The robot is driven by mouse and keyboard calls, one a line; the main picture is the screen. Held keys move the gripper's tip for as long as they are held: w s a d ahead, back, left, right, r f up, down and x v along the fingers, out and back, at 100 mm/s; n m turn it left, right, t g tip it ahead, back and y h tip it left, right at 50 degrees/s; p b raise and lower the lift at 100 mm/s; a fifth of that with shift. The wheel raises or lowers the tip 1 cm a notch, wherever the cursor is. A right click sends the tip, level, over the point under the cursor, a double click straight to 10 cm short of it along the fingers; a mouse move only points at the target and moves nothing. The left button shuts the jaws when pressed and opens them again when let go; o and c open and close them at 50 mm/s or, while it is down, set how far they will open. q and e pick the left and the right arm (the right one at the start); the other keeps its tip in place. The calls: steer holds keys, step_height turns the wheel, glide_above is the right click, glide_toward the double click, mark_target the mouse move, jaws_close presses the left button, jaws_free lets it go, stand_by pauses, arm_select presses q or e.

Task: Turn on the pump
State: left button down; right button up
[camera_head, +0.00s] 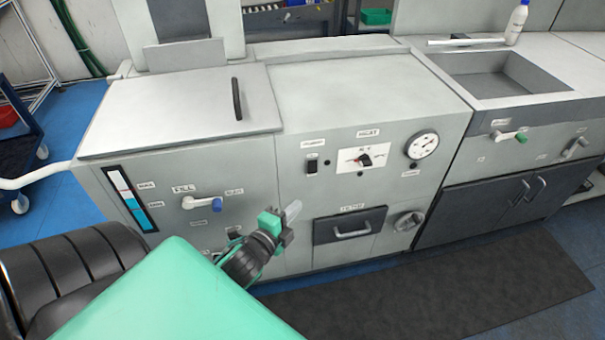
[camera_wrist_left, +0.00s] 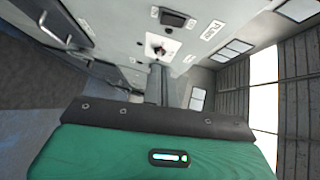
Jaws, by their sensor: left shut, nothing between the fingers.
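A black rocker switch (camera_head: 312,167) sits on the grey front panel under a small label too blurred to read. A second small dark switch (camera_head: 234,232) is lower left, partly behind my left arm. My left gripper (camera_head: 292,211) is shut and empty in front of the panel, below the upper switch and left of the filter drawer. In the left wrist view a dark rocker switch (camera_wrist_left: 174,18) shows at the top beside a label, beyond the narrow closed fingers (camera_wrist_left: 155,84). My right gripper is out of view.
A red-black heat dial (camera_head: 364,160), a round gauge (camera_head: 422,145) and a drawer handle (camera_head: 352,232) lie to the gripper's right. A blue-ended fill lever (camera_head: 204,203) sticks out at its left. A dark mat (camera_head: 440,285) covers the floor ahead.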

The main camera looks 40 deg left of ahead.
arm_select(q)
glide_toward(315, 172)
steer(key=w+d, duration=0.3)
steer(key=shift+w+a+f, duration=0.15)
steer(key=shift+w+a, duration=0.6)
steer(key=shift+w, duration=0.05)
steer(key=shift+w+a+f, duration=0.15)
steer(key=shift+w+a, duration=0.6)
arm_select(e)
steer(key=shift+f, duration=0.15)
arm_select(q)
steer(key=shift+f, duration=0.1)
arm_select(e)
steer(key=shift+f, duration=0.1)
arm_select(q)
steer(key=shift+w+a+t+b, duration=0.15)
steer(key=shift+t+b, duration=0.15)
steer(key=shift+b, duration=0.1)
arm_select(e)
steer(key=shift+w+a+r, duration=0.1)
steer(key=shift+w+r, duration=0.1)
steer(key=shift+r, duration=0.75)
